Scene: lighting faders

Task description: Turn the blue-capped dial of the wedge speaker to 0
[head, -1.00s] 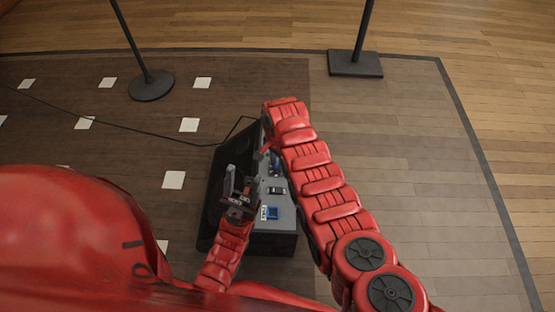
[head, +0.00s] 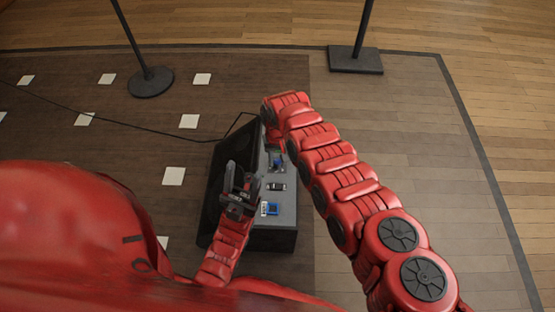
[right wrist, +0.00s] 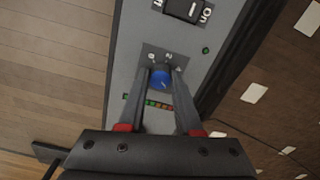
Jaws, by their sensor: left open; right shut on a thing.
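The wedge speaker (head: 282,239) stands on the floor, with its grey control panel facing up. Its blue-capped dial (right wrist: 160,80) shows in the right wrist view between the two fingers of my right gripper (right wrist: 162,76), which is shut on it. Printed marks, including a 0 and a 2, sit around the dial; the exact pointer setting is too small to read. In the head view my right forearm's end hides part of the panel's far end. My left gripper (head: 239,178) is open and empty over the speaker's dark left side.
A black-and-white switch (head: 276,187) and a blue socket with a white label (head: 271,209) lie on the panel nearer me. Two stand bases (head: 151,83) (head: 355,61) are farther off. Floor to the right is clear.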

